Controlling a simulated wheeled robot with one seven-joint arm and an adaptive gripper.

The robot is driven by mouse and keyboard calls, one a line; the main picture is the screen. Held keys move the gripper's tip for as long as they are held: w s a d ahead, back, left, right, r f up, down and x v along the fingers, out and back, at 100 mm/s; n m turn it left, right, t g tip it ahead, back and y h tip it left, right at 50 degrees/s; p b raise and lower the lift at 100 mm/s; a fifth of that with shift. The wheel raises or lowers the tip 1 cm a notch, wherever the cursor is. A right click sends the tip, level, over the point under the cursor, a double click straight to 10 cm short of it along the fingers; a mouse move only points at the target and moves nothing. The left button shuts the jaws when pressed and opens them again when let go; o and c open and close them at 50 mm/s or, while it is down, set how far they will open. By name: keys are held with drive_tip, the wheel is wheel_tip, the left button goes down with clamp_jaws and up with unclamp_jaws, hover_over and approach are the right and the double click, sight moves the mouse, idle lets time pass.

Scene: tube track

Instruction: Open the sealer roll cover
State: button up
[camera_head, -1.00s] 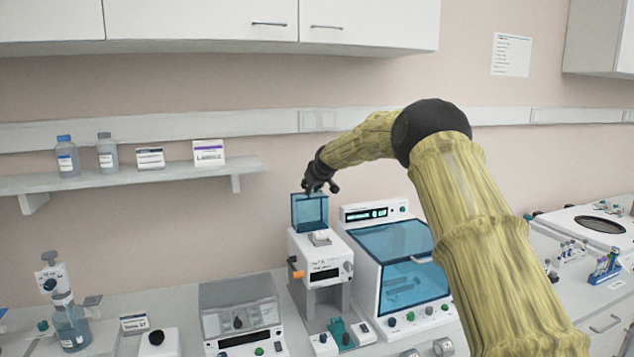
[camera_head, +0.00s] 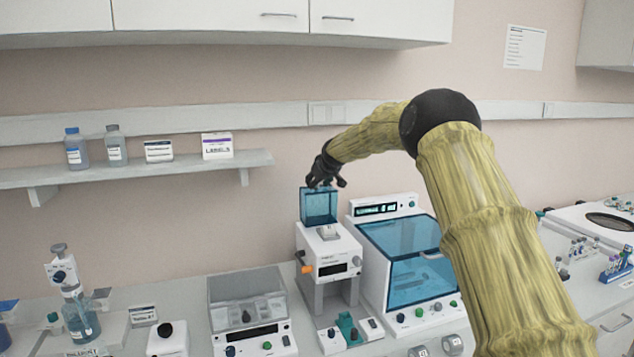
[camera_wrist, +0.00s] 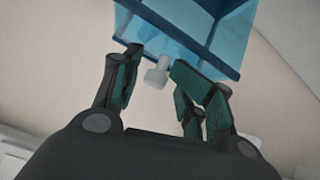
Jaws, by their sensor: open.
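The sealer (camera_head: 330,250) is a white device on the bench with an orange part on its left side. Its see-through blue roll cover (camera_head: 318,207) stands upright above the back of its top. A small pale part (camera_head: 328,232) shows uncovered in front of the cover. My gripper (camera_head: 325,182) is at the cover's top edge. In the wrist view the cover (camera_wrist: 190,30) fills the top middle. A small white knob (camera_wrist: 157,74) on it sits between the spread fingers of my gripper (camera_wrist: 158,75). I cannot tell whether a finger touches it.
A larger white machine with a blue window (camera_head: 400,260) stands close on the right of the sealer. A clear-lidded device (camera_head: 248,305) stands to the left. A shelf (camera_head: 130,172) with bottles and boxes is on the wall at left. Cabinets (camera_head: 230,20) hang above.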

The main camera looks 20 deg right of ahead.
drive_tip(key=shift+s+d+f, duration=0.15)
drive_tip(key=shift+d, duration=0.1)
idle(0.3)
drive_tip(key=shift+s+r, duration=0.4)
drive_tip(key=v, duration=1.1)
drive_tip(key=shift+a, duration=0.2)
drive_tip(key=shift+w+a, duration=0.1)
